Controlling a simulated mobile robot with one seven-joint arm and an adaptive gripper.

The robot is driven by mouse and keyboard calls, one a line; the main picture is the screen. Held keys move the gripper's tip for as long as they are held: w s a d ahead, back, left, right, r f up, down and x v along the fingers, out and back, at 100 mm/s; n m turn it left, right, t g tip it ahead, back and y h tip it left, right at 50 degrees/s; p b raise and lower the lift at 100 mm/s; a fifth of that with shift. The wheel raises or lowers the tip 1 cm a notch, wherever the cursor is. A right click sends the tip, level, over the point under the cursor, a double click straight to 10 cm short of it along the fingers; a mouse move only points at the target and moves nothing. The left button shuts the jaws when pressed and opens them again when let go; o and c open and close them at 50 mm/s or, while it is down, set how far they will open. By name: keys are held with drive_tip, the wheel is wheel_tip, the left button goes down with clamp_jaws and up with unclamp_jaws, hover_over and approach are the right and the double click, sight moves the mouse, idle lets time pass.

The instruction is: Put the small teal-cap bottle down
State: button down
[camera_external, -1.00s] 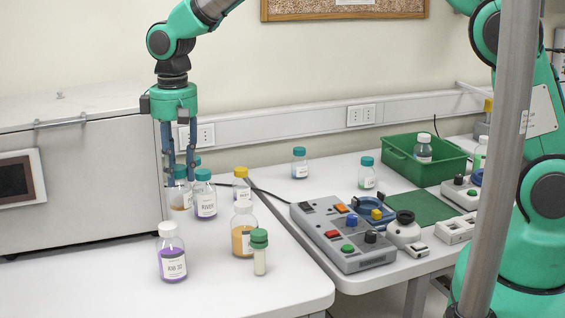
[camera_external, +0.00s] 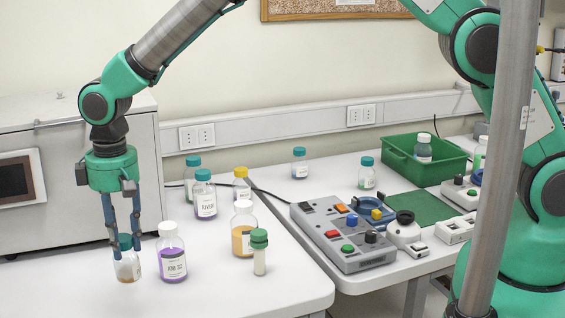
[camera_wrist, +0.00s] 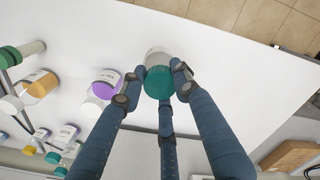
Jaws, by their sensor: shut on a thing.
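The small teal-cap bottle (camera_external: 127,269) has clear glass, amber contents and a white label. My gripper (camera_external: 125,243) is shut around its top, over the front left of the white table. In the wrist view the teal cap (camera_wrist: 159,83) sits between the fingers of my gripper (camera_wrist: 157,88). The bottle looks upright, with its base at or just above the table top; I cannot tell whether it touches.
A white-capped purple bottle (camera_external: 172,254) stands close to the right of the held bottle. An amber bottle (camera_external: 243,230) and a green-capped vial (camera_external: 260,252) stand further right. Teal-capped bottles (camera_external: 205,199) stand behind. In the wrist view, bare table (camera_wrist: 225,70) lies right of the gripper.

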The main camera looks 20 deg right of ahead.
sight(125, 258)
drive_tip(key=shift+f, duration=2.25)
drive_tip(key=w+a+f+p, duration=0.1)
drive_tip(key=w+a, duration=0.7)
drive_tip(key=a, duration=0.5)
drive_tip(key=shift+w+a+f, duration=0.2)
drive_tip(key=shift+w+a, duration=0.05)
drive_tip(key=shift+a, duration=0.05)
drive_tip(key=shift+f, duration=0.1)
drive_tip(key=shift+f, duration=1.65)
drive_tip(key=shift+f, duration=0.15)
drive_tip(key=c, duration=1.3)
unclamp_jaws()
